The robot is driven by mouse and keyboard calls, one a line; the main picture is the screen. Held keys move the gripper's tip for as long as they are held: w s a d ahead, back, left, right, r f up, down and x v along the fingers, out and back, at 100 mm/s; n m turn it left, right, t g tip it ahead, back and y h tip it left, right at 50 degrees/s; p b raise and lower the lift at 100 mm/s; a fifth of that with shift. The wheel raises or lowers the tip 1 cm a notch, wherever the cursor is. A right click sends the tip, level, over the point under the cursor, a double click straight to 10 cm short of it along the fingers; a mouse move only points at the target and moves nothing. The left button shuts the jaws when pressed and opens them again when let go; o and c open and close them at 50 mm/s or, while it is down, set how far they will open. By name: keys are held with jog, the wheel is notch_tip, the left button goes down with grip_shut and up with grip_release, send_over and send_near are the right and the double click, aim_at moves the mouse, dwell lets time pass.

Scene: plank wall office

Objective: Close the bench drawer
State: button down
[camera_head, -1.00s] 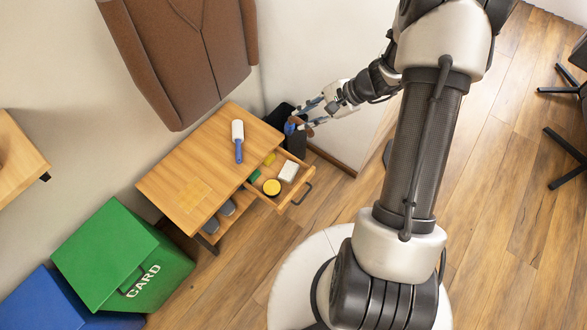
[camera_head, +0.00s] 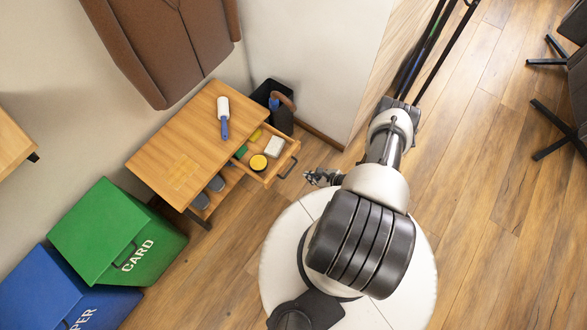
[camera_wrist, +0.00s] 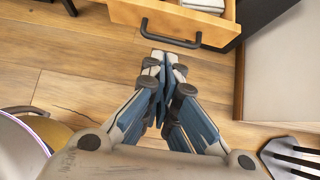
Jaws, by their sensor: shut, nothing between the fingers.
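The wooden bench (camera_head: 180,158) stands against the wall. Its drawer (camera_head: 284,163) is pulled out, with a dark bar handle (camera_head: 287,168) on its front. In the drawer lie a white block (camera_head: 275,147), a yellow round tin (camera_head: 258,162) and small green and yellow items. In the wrist view the drawer front (camera_wrist: 160,20) and handle (camera_wrist: 172,34) are at the top. My gripper (camera_wrist: 164,58) is shut and empty, pointing toward the handle with its tips apart from it. In the head view my gripper (camera_head: 312,178) is small, low to the right of the drawer.
A lint roller (camera_head: 223,117) lies on the bench top. A black bin (camera_head: 278,112) with things in it stands beside the bench at the wall corner. Green (camera_head: 117,232) and blue (camera_head: 70,295) boxes stand left. Chair legs (camera_head: 555,130) are far right.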

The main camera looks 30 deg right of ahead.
jog(key=b, duration=0.5)
send_near(282, 169)
notch_tip(282, 169, down, 3)
jog(key=w, duration=0.1)
jog(key=w+a, duration=0.1)
jog(key=w, duration=0.1)
jog(key=shift+r, duration=0.15)
jog(key=shift+a, duration=0.1)
